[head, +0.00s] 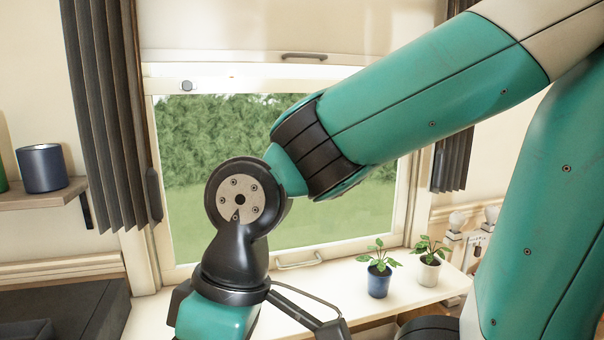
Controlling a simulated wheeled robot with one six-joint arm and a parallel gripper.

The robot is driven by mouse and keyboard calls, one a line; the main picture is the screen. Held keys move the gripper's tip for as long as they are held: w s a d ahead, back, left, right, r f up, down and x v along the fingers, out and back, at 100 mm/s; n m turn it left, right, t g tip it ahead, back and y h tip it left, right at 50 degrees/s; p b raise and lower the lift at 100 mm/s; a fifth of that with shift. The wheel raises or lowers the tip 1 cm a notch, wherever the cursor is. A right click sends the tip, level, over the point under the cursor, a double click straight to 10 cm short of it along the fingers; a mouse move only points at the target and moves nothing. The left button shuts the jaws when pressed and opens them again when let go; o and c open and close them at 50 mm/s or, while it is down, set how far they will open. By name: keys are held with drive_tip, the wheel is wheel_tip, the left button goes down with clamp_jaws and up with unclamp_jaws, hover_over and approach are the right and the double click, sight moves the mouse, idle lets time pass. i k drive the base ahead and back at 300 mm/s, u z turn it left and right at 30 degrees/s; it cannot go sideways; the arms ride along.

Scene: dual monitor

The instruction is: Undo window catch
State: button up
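The window (340,225) stands ahead, its lower pane showing greenery. A small round metal fitting (187,86) sits on the rail at the upper left of the pane; it may be the catch, but I cannot tell its state. A dark handle (304,55) is on the panel above, and a pale pull handle (299,261) is on the bottom rail. My arm crosses in front of the pane and hides part of the window. A dark part of my gripper (332,329) shows at the bottom edge, well below the round fitting; its fingertips are not clearly visible.
A plant in a blue pot (379,275) and one in a pale pot (430,265) stand on the sill (345,290). Dark curtains (105,110) hang at both sides. A shelf (40,200) with a blue cup (42,168) is at left.

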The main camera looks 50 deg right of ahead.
sight(186, 85)
drive_tip(key=u, duration=0.55)
drive_tip(key=k, duration=0.7)
drive_tip(key=u, duration=1)
drive_tip(key=k, duration=0.7)
drive_tip(key=u, duration=0.55)
drive_tip(key=i, duration=0.75)
drive_tip(key=z, duration=0.35)
drive_tip(key=i, duration=1.05)
drive_tip(key=z, duration=1.2)
drive_tip(key=i, duration=0.65)
drive_tip(key=z, duration=0.55)
